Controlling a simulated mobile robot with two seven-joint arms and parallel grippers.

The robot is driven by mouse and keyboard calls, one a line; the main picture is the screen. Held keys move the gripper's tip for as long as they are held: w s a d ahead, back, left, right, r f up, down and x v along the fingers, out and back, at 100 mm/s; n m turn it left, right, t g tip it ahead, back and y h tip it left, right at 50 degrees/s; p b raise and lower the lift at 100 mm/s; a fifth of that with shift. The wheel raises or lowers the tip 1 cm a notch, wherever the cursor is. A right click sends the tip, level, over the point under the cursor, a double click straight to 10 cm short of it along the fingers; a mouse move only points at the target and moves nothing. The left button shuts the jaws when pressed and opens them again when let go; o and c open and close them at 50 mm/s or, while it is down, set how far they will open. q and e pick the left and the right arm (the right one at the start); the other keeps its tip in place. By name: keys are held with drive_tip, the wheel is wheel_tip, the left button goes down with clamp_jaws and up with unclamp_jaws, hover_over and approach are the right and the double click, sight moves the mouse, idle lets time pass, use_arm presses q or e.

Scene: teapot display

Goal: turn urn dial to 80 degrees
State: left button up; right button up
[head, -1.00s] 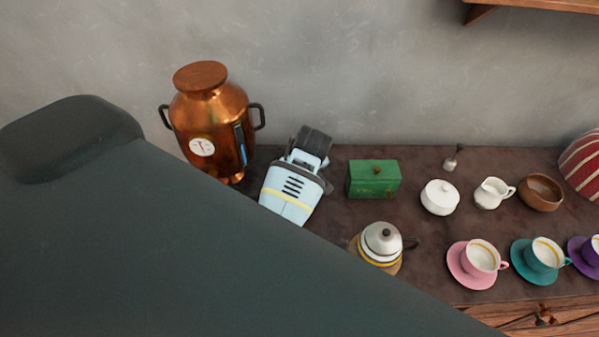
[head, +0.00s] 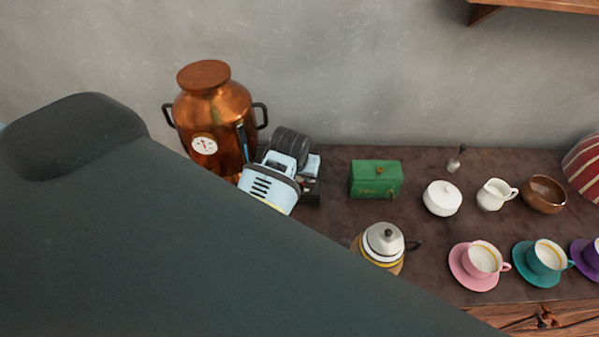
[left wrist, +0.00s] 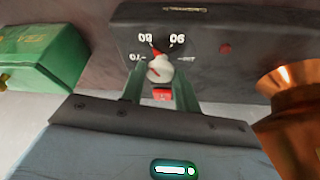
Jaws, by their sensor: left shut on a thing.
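The copper urn (head: 212,112) with black side handles and a white round gauge (head: 204,144) stands at the back left; its copper edge shows at the right of the left wrist view (left wrist: 292,105). The dial (left wrist: 160,70), a pale knob with a red pointer, sits on a dark panel (left wrist: 215,45). The numbers appear upside down; the pointer leans to the upper left, near a mark that seems to read 80. My left gripper (left wrist: 163,80) is shut on the dial, one finger on each side. In the head view its body hides the dial. My right gripper is not in view.
A green box (head: 376,179) stands right of my left gripper. A white-topped kettle (head: 383,240) is in front of it. A white lidded pot (head: 442,198), a jug, a brown bowl and cups on saucers fill the right side. My dark arm covers the lower left.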

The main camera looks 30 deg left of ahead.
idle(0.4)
use_arm(q)
drive_tip(key=o, duration=1)
drive_tip(key=shift+c, duration=0.2)
drive_tip(key=a+v, duration=0.1)
drive_tip(key=v, duration=0.6)
drive_tip(key=shift+d+r, duration=0.45)
drive_tip(key=shift+d, duration=0.05)
drive_tip(key=shift+s, duration=0.1)
